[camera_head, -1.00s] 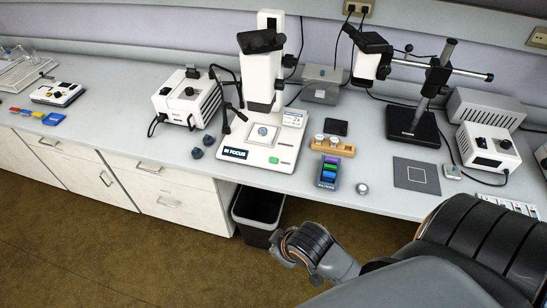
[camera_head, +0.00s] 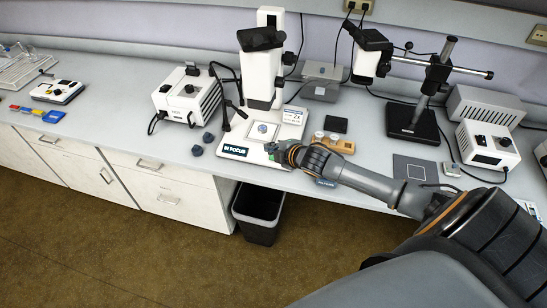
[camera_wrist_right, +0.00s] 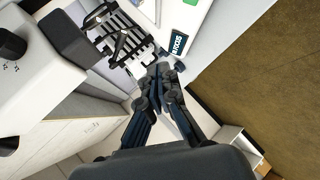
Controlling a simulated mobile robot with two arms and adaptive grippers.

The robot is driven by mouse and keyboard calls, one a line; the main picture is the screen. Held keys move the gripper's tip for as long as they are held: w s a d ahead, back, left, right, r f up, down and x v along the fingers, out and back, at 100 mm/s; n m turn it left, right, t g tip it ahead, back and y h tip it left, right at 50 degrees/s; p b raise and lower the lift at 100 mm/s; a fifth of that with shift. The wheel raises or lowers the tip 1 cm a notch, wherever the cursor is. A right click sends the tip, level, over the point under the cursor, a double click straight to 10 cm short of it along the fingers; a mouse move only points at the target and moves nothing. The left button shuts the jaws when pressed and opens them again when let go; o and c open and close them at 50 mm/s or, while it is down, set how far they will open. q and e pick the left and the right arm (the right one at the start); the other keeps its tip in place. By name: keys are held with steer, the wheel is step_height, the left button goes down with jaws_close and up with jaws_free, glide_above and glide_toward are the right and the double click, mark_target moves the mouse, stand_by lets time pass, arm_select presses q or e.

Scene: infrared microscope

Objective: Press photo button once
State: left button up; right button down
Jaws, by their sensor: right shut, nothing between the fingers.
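The white microscope (camera_head: 262,80) stands on the bench with a sample on its stage and a dark "IN FOCUS" display (camera_head: 233,150) on the front of its base (camera_head: 247,160). The display also shows in the right wrist view (camera_wrist_right: 178,43). My right gripper (camera_head: 276,151) is shut and empty at the front right of the base. It covers the area of the base's green button, so the button is mostly hidden. I cannot tell whether the fingertips touch it. In the right wrist view the closed fingers (camera_wrist_right: 165,70) point toward the base. My left gripper is not in view.
A wooden holder (camera_head: 345,146) with white-topped jars sits just behind my right forearm. The forearm hides most of a coloured rack (camera_head: 325,182). Dark knobs (camera_head: 197,150) lie left of the base. A boom-stand microscope (camera_head: 413,122) stands to the right.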

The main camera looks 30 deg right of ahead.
mark_target(270, 155)
steer(key=f+b, duration=0.2)
steer(key=w+d+f+b, duration=0.1)
steer(key=f+b, duration=0.1)
steer(key=d+f+b, duration=0.1)
steer(key=f+b, duration=0.1)
steer(key=b, duration=0.1)
steer(key=shift+w, duration=0.4)
steer(key=shift+w+d+f+b, duration=0.25)
steer(key=shift+f+b, duration=0.15)
steer(key=shift+f, duration=0.1)
steer(key=shift+w+d+f+b, duration=0.15)
steer(key=shift+d+f+b, duration=0.1)
steer(key=shift+f+b, duration=0.2)
steer(key=shift+f, duration=0.1)
stand_by(0.4)
steer(key=shift+w+d+f, duration=0.1)
steer(key=shift+w+f, duration=0.05)
steer(key=shift+f, duration=0.15)
steer(key=shift+w+d+f+b, duration=0.1)
steer(key=shift+d+f+b, duration=0.1)
steer(key=shift+f+b, duration=0.25)
stand_by(0.7)
steer(key=shift+r, duration=0.1)
steer(key=shift+s+a+r+p, duration=0.2)
steer(key=shift+r+p, duration=0.2)
steer(key=shift+p, duration=0.15)
steer(key=shift+s+a+r+p, duration=0.15)
steer(key=shift+r+p, duration=0.2)
steer(key=shift+p, duration=0.2)
steer(key=shift+w, duration=0.1)
